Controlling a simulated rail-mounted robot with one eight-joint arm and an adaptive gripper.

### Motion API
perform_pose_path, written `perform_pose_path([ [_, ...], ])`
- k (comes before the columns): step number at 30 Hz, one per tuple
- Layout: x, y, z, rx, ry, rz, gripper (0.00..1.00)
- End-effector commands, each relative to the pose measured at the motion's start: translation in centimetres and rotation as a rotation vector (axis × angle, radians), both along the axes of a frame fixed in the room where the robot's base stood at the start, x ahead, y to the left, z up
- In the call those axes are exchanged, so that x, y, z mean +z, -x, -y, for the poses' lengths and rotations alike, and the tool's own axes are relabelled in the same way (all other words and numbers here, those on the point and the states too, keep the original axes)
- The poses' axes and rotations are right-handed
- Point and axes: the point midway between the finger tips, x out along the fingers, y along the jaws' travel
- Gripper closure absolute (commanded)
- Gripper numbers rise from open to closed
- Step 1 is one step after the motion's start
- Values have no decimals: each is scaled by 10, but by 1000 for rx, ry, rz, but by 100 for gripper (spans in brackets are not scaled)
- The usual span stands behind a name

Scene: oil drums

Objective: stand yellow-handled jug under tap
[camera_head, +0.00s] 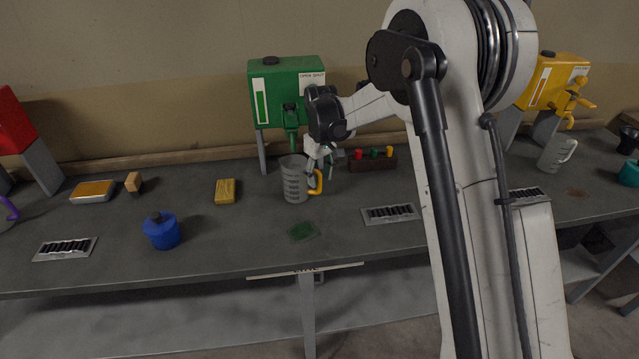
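The grey jug (294,182) with the yellow handle (316,182) stands upright on the bench below the green drum (287,88). The green drum's tap (291,116) is above the jug's mouth; I cannot tell exact alignment in depth. My gripper (322,163) is at the jug's right side, by the top of the handle. Its fingers are small and partly overlap the handle, so I cannot tell whether they grip it. A yellow drum (552,82) with a yellow tap (577,101) stands at the right, partly behind my arm.
Another grey jug (555,153) stands below the yellow tap. A rack (372,164) with coloured knobs is right of my gripper. A yellow sponge-like block (225,190), a blue container (162,231) and a drain grate (390,214) lie around. A green patch (303,231) marks the bench front.

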Motion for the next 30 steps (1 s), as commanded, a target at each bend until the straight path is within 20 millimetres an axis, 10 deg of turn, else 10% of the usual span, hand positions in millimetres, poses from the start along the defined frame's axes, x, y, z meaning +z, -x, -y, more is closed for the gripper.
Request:
perform_pose_path([
  [9,62,0,1,0,0,0,64],
  [20,94,2,4,-6,-1,7,64],
  [30,148,51,34,-98,-17,96,64],
])
